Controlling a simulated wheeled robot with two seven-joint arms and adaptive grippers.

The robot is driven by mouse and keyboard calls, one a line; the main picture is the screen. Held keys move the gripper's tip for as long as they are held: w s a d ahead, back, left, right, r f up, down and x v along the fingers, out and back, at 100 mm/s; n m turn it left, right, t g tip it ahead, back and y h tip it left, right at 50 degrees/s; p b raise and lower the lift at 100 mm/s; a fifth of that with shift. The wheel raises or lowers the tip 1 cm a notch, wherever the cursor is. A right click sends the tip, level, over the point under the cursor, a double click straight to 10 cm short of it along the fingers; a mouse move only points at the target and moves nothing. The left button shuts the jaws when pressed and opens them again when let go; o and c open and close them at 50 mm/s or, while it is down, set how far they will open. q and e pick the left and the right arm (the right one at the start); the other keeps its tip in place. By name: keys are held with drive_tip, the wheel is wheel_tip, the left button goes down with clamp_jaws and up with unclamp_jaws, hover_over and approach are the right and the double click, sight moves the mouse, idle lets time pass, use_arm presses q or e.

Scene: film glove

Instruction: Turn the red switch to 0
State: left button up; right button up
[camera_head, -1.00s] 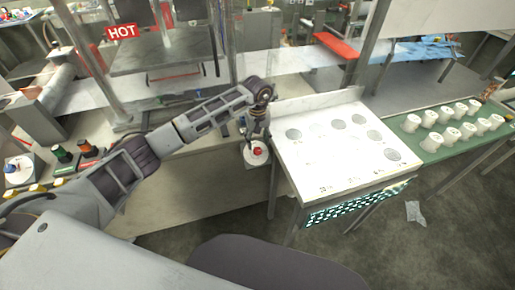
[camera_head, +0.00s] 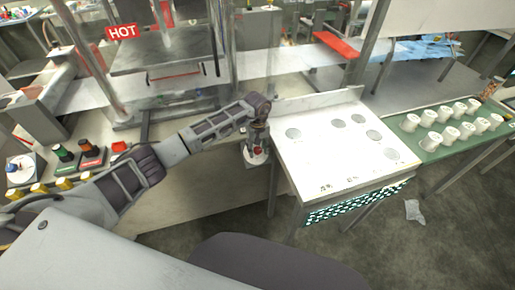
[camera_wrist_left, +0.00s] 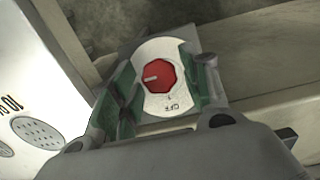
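The red switch is a round, ridged knob (camera_wrist_left: 160,76) on a white plate (camera_wrist_left: 158,103). A white mark on the knob points left in the left wrist view. The plate carries the print "OFF" and a "1", seen upside down; I cannot make out a 0. In the head view the red knob (camera_head: 258,150) is small and partly hidden by my left gripper (camera_head: 257,143). In the left wrist view my left gripper (camera_wrist_left: 161,88) is open, its green-padded fingers on both sides of the knob with gaps. My right gripper is not in view.
A white table with grey discs (camera_head: 330,152) stands just right of the switch. A green mat (camera_head: 432,155) with several white spools lies further right. A press with a red "HOT" sign (camera_head: 122,32) stands behind at left. Coloured buttons are at far left.

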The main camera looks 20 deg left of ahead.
use_arm(q)
drive_tip(key=c, duration=0.7)
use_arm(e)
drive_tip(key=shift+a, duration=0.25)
